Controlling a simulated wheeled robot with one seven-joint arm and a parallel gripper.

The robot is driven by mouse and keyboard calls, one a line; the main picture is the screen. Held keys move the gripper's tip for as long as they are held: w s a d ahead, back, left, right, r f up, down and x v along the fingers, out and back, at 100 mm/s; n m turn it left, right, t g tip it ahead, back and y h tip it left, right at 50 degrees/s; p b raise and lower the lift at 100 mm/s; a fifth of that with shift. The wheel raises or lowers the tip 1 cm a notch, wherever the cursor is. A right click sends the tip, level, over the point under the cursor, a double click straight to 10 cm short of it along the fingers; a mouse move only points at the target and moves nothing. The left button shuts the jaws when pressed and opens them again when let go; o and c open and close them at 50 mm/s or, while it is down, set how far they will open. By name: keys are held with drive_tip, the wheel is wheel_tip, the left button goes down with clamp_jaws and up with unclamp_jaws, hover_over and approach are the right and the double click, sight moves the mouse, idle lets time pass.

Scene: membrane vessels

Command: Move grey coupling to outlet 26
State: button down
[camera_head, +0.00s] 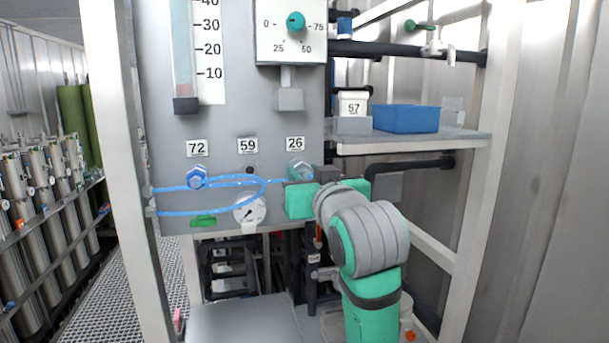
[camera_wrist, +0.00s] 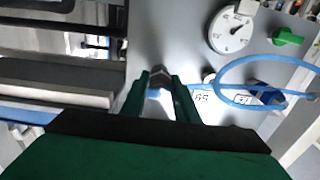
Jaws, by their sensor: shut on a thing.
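The grey coupling (camera_wrist: 160,73) is between the two fingertips of my gripper (camera_wrist: 161,78) in the wrist view, close to the panel face. In the head view my gripper (camera_head: 303,181) is in front of the panel, just below the 26 label (camera_head: 295,143). A grey-teal hex part (camera_head: 299,169) shows there beside the gripper, with a blue hose (camera_head: 240,181) leading to it from the left. The gripper is shut on the coupling. Outlet 26 itself is hidden; I cannot tell whether the coupling is seated on it.
A blue coupling (camera_head: 197,177) sits under label 72 (camera_head: 197,148). Outlet 59 (camera_head: 250,170) is bare, with a round gauge (camera_head: 249,210) below it. A green handle (camera_head: 203,221) is lower left. A shelf (camera_head: 410,141) with a blue bin (camera_head: 405,118) stands to the right.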

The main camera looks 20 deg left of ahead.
drive_tip(key=shift+w+a, duration=0.2)
drive_tip(key=shift+w, duration=0.1)
idle(0.4)
drive_tip(key=c, duration=1.3)
unclamp_jaws()
drive_tip(key=v, duration=1)
drive_tip(key=shift+s+d, duration=0.2)
drive_tip(key=shift+s, duration=0.1)
